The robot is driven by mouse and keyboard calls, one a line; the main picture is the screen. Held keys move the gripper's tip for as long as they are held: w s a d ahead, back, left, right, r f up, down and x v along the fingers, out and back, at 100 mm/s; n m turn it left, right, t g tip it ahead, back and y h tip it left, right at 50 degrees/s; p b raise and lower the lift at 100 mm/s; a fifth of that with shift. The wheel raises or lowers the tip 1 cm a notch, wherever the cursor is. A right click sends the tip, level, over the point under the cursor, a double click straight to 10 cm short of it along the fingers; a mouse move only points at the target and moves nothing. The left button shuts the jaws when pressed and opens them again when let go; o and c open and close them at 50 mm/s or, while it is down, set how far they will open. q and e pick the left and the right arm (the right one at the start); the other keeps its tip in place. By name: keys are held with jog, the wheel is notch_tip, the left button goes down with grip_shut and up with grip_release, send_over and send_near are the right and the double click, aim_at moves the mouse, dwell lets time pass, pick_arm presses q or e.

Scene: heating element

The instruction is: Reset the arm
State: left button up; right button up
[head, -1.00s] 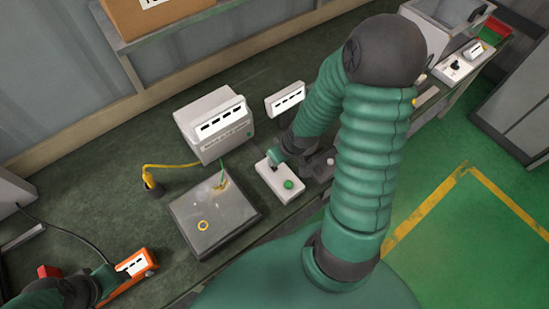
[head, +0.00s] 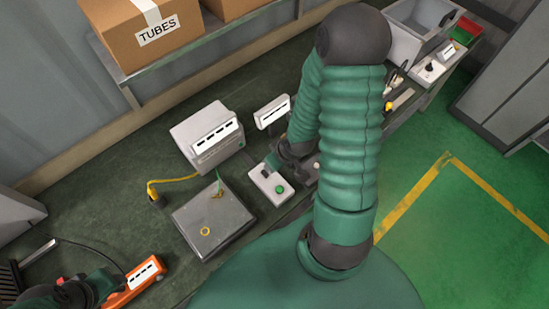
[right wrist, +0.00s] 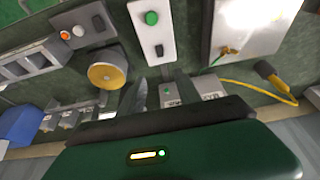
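My right arm reaches over the bench. Its gripper (head: 273,163) is just beyond a white control box with a green button (head: 270,186). In the right wrist view its two fingers (right wrist: 160,92) stand apart with nothing between them, and the control box (right wrist: 153,32) is ahead of them. My left gripper (head: 106,284) is at the lower left, beside or on an orange tool with a white label (head: 138,281). Its fingers are too hidden to tell if they grip it.
A grey metal plate (head: 212,220) and a white power unit (head: 207,138) stand left of the control box. A yellow cable (head: 175,180) lies beside them. A small white labelled unit (head: 272,111) stands behind. Cardboard boxes (head: 145,40) sit on a shelf. Green floor (head: 460,220) is clear at right.

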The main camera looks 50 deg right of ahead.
jog(key=a+n+g+b, duration=0.1)
jog(key=a+b, duration=1.1)
jog(key=a, duration=0.2)
jog(key=shift+w+f+g, duration=0.2)
jog(key=shift+w+g, duration=0.1)
jog(key=shift+w, duration=0.15)
jog(key=shift+a, duration=0.1)
jog(key=shift+s+a+r, duration=0.1)
jog(key=shift+a, duration=0.2)
